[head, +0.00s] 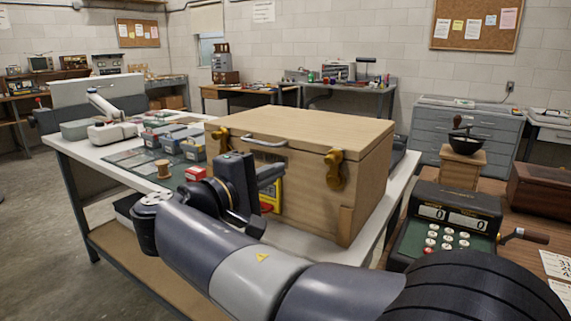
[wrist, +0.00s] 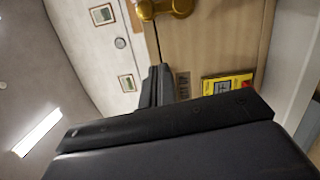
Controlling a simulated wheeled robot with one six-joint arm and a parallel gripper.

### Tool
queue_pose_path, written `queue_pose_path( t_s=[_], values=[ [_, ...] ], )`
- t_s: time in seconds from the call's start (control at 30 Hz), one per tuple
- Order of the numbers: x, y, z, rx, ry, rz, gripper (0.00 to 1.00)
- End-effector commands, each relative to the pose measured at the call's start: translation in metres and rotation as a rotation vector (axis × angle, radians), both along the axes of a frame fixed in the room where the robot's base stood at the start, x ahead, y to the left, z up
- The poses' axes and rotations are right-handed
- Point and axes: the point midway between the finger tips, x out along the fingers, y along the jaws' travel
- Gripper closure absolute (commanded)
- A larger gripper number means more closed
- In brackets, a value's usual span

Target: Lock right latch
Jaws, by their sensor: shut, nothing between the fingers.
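A closed wooden chest (head: 310,135) stands on the white-topped table. Its front has two brass latches at the lid seam. The right latch (head: 336,169) is on the front near the right corner. It also shows at the top edge of the wrist view (wrist: 165,8), partly cut off. The left latch (head: 221,140) is near the left corner. I cannot tell whether either latch is locked. My gripper (head: 280,173) is shut and empty before the chest front, between the latches, apart from the right one. Its fingers (wrist: 160,72) show in the wrist view.
A yellow label (head: 274,191) is on the chest front, partly behind my gripper. A metal handle (head: 262,142) is at the lid's front edge. Small bins (head: 180,137) and a wooden spool (head: 163,168) lie left. A cash register (head: 450,222) stands right on another table.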

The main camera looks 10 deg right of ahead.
Motion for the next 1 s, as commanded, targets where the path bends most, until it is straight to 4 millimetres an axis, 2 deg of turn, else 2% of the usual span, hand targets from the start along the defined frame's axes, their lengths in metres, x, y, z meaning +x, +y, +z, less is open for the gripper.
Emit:
queue_pose_path(
  t_s=[0.03,0.2,0.4,0.8,1.0],
  values=[
    [-0.006,0.009,0.001,0.0,0.001,0.004,1.0],
    [-0.02,0.027,0.0,-0.002,0.001,0.003,1.0],
    [-0.028,0.036,-0.001,-0.001,0.0,0.0,1.0],
    [-0.028,0.036,-0.001,0.0,0.0,-0.001,1.0],
    [-0.018,0.022,-0.001,0.0,0.0,-0.004,1.0]
  ],
)
